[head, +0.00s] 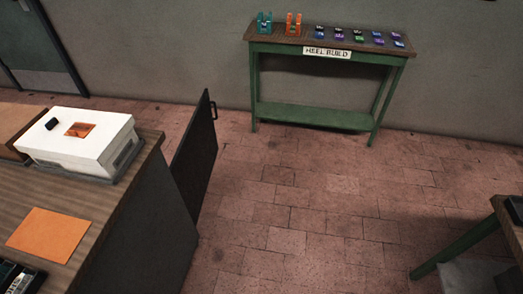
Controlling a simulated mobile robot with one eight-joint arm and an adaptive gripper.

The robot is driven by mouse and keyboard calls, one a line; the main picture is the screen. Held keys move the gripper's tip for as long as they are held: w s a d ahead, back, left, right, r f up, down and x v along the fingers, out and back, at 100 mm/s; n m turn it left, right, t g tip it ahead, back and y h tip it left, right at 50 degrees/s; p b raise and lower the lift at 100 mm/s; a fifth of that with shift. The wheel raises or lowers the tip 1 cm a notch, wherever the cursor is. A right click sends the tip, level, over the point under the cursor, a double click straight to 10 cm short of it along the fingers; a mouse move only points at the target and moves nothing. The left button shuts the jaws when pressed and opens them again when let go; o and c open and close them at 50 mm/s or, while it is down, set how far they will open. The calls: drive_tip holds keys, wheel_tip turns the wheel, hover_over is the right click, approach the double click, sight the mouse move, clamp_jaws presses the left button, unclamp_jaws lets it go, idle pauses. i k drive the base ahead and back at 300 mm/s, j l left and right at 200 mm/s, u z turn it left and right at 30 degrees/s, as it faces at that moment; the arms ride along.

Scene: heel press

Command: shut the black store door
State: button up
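The black store door (194,155) is a dark upright panel at the far end of the wooden-topped counter on the left. It stands open, swung out from the counter's side, with its edge toward the back wall. The counter's body (150,225) is dark grey, and the opening behind the door is hidden from this view. My gripper is not in view.
A green table (312,116) with a "HEEL BUILD" sign stands against the back wall. A white box (80,142) and an orange sheet (54,234) lie on the counter (110,205). Another table (510,225) juts in at right. The brick floor (300,215) between is clear.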

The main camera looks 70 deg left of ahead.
sight(191, 168)
drive_tip(key=z, duration=9)
drive_tip(key=i+l, duration=0.2)
drive_tip(key=i, duration=0.3)
drive_tip(key=i+l, duration=0.15)
drive_tip(key=i, duration=0.3)
drive_tip(key=i+l+u, duration=0.1)
drive_tip(key=i, duration=0.4)
drive_tip(key=i+l, duration=0.35)
drive_tip(key=i, duration=0.15)
drive_tip(key=i+l, duration=0.2)
drive_tip(key=i, duration=0.25)
drive_tip(key=i+l+u, duration=0.1)
drive_tip(key=i+l, duration=0.15)
drive_tip(key=i, duration=0.25)
